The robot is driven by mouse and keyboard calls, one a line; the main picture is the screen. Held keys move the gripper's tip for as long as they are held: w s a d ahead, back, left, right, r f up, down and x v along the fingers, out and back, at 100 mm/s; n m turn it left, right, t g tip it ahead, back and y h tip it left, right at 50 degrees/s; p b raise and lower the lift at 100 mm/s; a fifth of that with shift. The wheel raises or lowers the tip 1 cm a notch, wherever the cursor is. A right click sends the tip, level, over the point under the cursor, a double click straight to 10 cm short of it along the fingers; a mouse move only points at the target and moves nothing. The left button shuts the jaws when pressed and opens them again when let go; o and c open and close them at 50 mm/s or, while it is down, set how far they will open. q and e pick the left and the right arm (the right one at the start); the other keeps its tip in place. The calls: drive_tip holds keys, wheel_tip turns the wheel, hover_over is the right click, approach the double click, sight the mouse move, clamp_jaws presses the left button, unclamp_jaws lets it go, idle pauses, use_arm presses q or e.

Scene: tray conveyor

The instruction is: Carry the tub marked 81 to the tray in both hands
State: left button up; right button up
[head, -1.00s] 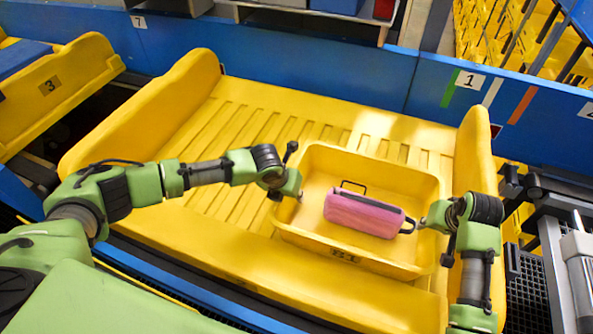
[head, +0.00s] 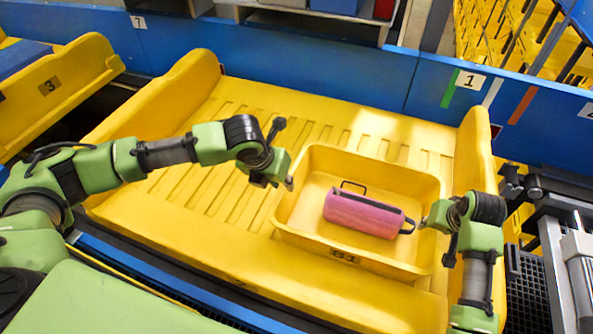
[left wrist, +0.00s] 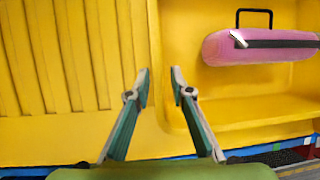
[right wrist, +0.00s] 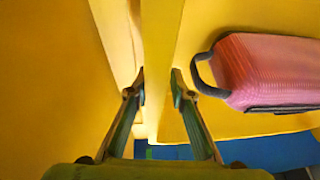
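The yellow tub (head: 345,258) marked 81 sits on the large yellow tray (head: 240,110), toward its right side. A pink case (head: 365,213) with a dark handle lies in the tub; it also shows in the left wrist view (left wrist: 260,50) and the right wrist view (right wrist: 270,70). My left gripper (head: 281,182) is open just above the tub's left rim, seemingly clear of it. My right gripper (head: 432,224) is at the tub's right rim. In the right wrist view its fingers are apart with the rim between them; contact is unclear.
Another yellow tray (head: 75,75), marked 3, stands at the left. A blue wall (head: 300,60) with number plates runs behind. The tray's raised right end (head: 474,150) is close beside my right gripper. The ribbed tray floor left of the tub is bare.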

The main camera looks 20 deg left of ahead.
sight(440, 234)
drive_tip(key=v, duration=1.1)
drive_tip(key=shift+r, duration=0.15)
